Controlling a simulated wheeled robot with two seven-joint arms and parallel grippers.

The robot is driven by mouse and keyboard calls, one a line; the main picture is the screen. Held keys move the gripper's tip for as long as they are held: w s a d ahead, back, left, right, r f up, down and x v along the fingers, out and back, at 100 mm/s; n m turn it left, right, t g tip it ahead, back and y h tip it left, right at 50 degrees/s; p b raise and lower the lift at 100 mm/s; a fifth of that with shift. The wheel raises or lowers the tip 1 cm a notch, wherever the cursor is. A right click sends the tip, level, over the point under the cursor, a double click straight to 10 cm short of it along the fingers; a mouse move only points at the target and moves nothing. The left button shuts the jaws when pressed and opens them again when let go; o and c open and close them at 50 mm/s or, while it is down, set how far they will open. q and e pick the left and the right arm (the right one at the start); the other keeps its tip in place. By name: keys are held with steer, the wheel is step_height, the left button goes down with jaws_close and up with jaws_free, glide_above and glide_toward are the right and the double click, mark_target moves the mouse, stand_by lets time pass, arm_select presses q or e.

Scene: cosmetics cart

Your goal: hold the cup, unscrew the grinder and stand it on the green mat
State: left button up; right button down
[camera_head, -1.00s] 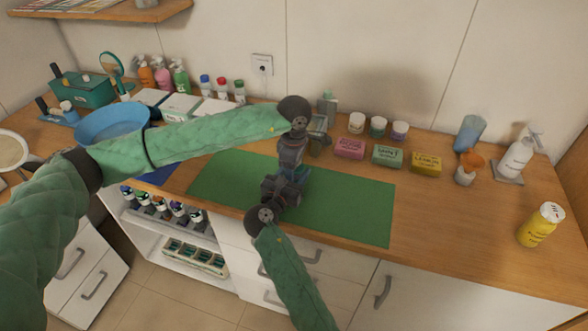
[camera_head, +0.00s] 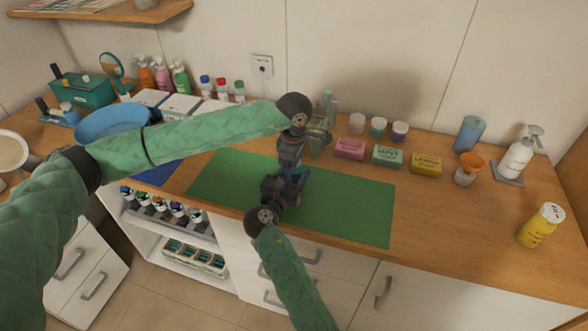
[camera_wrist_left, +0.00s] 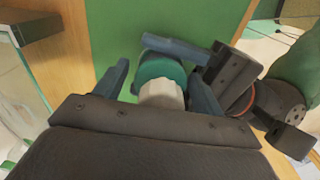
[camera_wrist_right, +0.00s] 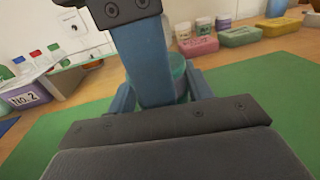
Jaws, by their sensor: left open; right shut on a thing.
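The green mat (camera_head: 345,207) lies along the front of the wooden counter. Over its left part, both grippers meet at one small upright piece. The left wrist view shows its teal round part, the cup (camera_wrist_left: 160,68), and a pale ribbed part, the grinder (camera_wrist_left: 165,95). My left gripper (camera_wrist_left: 160,85) points down over it, open, one finger on each side. My right gripper (camera_wrist_right: 162,92) comes in low from the front and is shut on the cup, which also shows teal in the right wrist view (camera_wrist_right: 179,72). In the head view the wrists hide most of the piece.
Pink, green and yellow soap boxes (camera_head: 388,156) and small jars (camera_head: 378,127) stand behind the mat. An orange funnel-like piece (camera_head: 473,161), a white pump bottle (camera_head: 517,155) and a yellow shaker (camera_head: 541,224) stand right. A blue bowl (camera_head: 112,122) stands left. The mat's right part is clear.

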arm_select(q)
steer(key=shift+r, duration=1.75)
arm_select(e)
steer(key=c, duration=0.5)
jaws_free()
